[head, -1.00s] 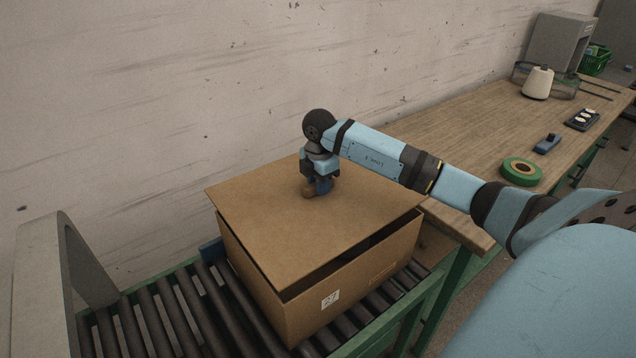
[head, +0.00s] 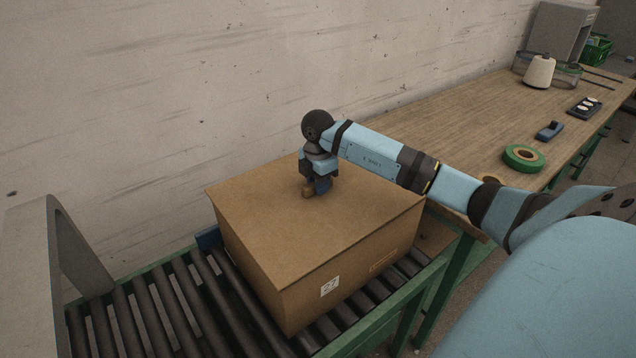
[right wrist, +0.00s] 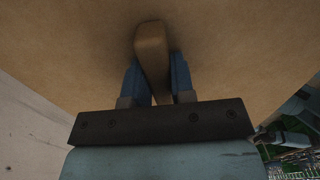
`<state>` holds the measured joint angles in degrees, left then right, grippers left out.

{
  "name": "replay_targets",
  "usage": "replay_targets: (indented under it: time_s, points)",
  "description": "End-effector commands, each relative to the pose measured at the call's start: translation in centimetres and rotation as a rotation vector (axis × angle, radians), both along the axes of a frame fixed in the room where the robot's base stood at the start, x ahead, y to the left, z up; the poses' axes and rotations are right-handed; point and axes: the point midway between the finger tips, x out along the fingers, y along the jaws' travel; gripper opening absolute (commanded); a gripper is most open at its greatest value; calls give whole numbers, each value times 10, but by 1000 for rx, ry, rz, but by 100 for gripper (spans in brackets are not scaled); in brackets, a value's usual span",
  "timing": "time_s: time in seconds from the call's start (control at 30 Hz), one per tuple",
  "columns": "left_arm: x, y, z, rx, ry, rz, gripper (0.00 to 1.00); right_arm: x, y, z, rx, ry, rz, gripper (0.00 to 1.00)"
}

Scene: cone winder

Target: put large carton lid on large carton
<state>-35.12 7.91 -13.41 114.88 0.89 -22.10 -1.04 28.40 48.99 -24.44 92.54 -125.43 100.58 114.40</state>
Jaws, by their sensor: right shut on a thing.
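The large carton (head: 350,289) is a brown box with a "27" label, standing on the roller conveyor. The large carton lid (head: 270,225) is a flat brown panel with a small knob. The lid lies level over the carton's top, its edges lined up with the walls, and no gap shows along the front. My right gripper (head: 312,190) is over the lid, shut on its knob. In the right wrist view the knob (right wrist: 151,50) sits between the blue fingers, with the lid's surface (right wrist: 230,50) behind. The carton's inside is hidden. My left gripper is not in view.
The roller conveyor (head: 180,310) with a green frame carries the carton. A grey arch (head: 35,260) stands at left. A wooden bench (head: 470,125) at right holds a green tape roll (head: 524,157), a blue tool (head: 550,131) and a white yarn cone (head: 540,72). A wall is behind.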

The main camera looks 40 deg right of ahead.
Motion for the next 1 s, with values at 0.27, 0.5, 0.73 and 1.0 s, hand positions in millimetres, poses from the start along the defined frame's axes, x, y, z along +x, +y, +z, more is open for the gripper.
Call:
replay_targets:
  time_s: [0.27,0.5,0.73,1.0]
  points:
    - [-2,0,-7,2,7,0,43,0,0,-6,0,0,0,0]
    - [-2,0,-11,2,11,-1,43,0,0,-10,0,0,0,0]
    - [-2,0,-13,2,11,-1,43,0,0,-15,0,0,0,0]
    - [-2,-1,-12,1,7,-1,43,0,0,-18,0,0,0,44]
